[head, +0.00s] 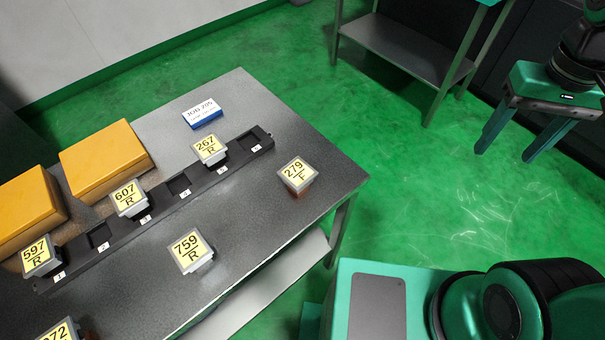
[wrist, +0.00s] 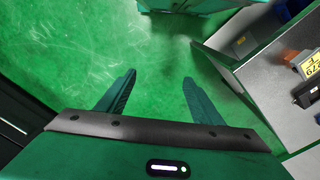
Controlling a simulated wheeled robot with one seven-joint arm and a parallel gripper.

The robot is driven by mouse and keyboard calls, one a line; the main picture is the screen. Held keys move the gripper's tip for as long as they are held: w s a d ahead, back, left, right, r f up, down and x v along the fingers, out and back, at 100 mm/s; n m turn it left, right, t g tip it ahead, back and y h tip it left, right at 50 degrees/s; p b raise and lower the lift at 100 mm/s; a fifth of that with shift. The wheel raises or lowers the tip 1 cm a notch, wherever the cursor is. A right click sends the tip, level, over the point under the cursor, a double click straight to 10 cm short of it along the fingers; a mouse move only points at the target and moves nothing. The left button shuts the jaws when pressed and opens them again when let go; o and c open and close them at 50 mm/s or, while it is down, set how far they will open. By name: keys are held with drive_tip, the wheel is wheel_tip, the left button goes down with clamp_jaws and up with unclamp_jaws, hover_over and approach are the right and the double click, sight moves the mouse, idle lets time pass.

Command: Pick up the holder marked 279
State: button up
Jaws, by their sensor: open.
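The holder marked 279 F (head: 297,175) stands on the grey table (head: 255,240) near its right corner, in front of the black slotted rack. It has a yellow label on a grey top and a reddish-brown lower part. My gripper (head: 505,148) is at the upper right of the head view, over the floor, apart from the table and empty. In the wrist view its two fingers (wrist: 155,90) are spread open above green floor. The 279 holder also seems to show in the wrist view (wrist: 308,64), at the right edge, partly cut off.
Holders 267 (head: 209,149), 607 (head: 129,198) and 597 (head: 40,256) sit in the black rack (head: 222,170). Holder 759 (head: 191,250) and one marked 072 or similar (head: 62,332) stand in front. Yellow boxes (head: 105,160) and a job sign (head: 202,113) lie behind. Clear floor separates my gripper from the table.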

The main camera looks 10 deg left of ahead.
drive_tip(key=w+a+n, duration=0.4)
drive_tip(key=a+n, duration=0.1)
drive_tip(key=a, duration=0.8)
drive_tip(key=n, duration=0.6)
approach(298, 172)
drive_tip(key=shift+s+d, duration=0.15)
drive_tip(key=shift+d, duration=0.55)
drive_tip(key=f, duration=0.5)
drive_tip(key=shift+s+a, duration=0.2)
drive_tip(key=shift+a, duration=0.05)
drive_tip(key=shift+w+a+f, duration=0.1)
drive_tip(key=shift+f, duration=0.9)
drive_tip(key=shift+w+a+f, duration=0.1)
drive_tip(key=shift+w+f, duration=0.05)
drive_tip(key=shift+f, duration=0.8)
drive_tip(key=shift+w+a+f, duration=0.1)
drive_tip(key=shift+f, duration=0.9)
drive_tip(key=c, duration=1.4)
drive_tip(key=shift+r, duration=0.1)
